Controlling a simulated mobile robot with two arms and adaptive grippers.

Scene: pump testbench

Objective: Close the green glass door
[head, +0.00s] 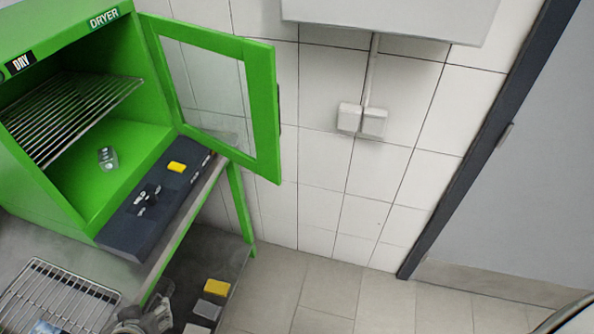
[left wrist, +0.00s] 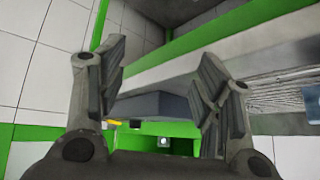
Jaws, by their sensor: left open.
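The green-framed glass door (head: 265,110) stands open in the head view, swung out from the right side of the green dryer cabinet (head: 60,35). Its clear pane shows the wall tiles behind it, and a dark handle sits on its outer edge. My left gripper (head: 150,308) is at the lower left, below the cabinet and door and apart from the door. In the left wrist view my left gripper (left wrist: 160,75) has its fingers spread with nothing between them. Green surfaces and a dark panel show beyond the fingers there. My right gripper is not in view.
A wire rack (head: 75,100) and a small clear object (head: 108,158) are inside the cabinet. A dark control panel (head: 125,225) with a yellow part runs along its front. Another rack (head: 55,300) lies on the grey bench. The tiled floor (head: 300,290) right of the bench is clear.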

